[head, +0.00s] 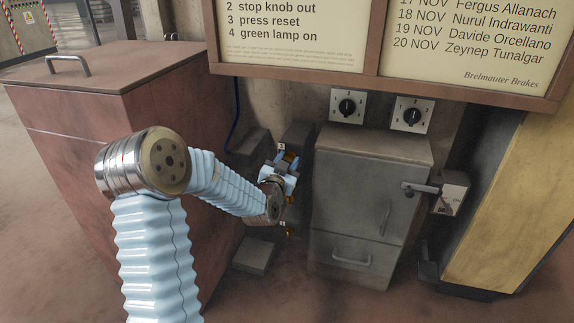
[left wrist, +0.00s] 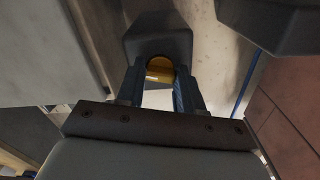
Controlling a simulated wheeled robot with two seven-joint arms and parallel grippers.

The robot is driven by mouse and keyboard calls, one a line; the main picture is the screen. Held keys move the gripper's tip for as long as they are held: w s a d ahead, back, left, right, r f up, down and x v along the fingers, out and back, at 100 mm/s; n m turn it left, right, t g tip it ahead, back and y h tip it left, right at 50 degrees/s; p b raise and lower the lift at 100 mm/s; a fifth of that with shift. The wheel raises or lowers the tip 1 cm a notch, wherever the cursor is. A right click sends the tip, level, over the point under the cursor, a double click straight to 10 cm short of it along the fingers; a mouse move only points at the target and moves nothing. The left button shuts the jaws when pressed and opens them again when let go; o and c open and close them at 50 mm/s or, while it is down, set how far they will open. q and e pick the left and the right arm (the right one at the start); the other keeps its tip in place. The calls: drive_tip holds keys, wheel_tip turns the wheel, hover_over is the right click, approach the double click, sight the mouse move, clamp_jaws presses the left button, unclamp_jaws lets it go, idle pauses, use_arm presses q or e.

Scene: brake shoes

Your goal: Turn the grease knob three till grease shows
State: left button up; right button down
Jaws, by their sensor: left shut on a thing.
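My left gripper (head: 287,166) reaches down to a dark grey block on the wall, left of the grey cabinet. A small label, apparently a 3, shows just above it. In the left wrist view its two dark fingers (left wrist: 159,88) are shut on a round brass-yellow grease knob (left wrist: 159,68), one on each side. The knob sits against the dark housing (left wrist: 158,40). The same knob shows in part in the head view (head: 289,157). I cannot make out any grease. My right gripper is not in view.
A grey cabinet (head: 365,200) stands right of the gripper, a large reddish-brown box (head: 75,130) to its left. Two numbered dials (head: 347,106) (head: 411,115) are on the wall. A lever switch (head: 450,192) is beside the cabinet. A notice board (head: 390,84) overhangs above.

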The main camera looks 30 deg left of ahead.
use_arm(q)
drive_tip(key=m+b, duration=0.6)
drive_tip(key=m, duration=0.3)
drive_tip(key=shift+m, duration=0.3)
drive_tip(key=m, duration=0.4)
idle(0.3)
drive_tip(key=o, duration=1)
drive_tip(key=shift+o, duration=0.2)
drive_tip(key=shift+s, duration=0.1)
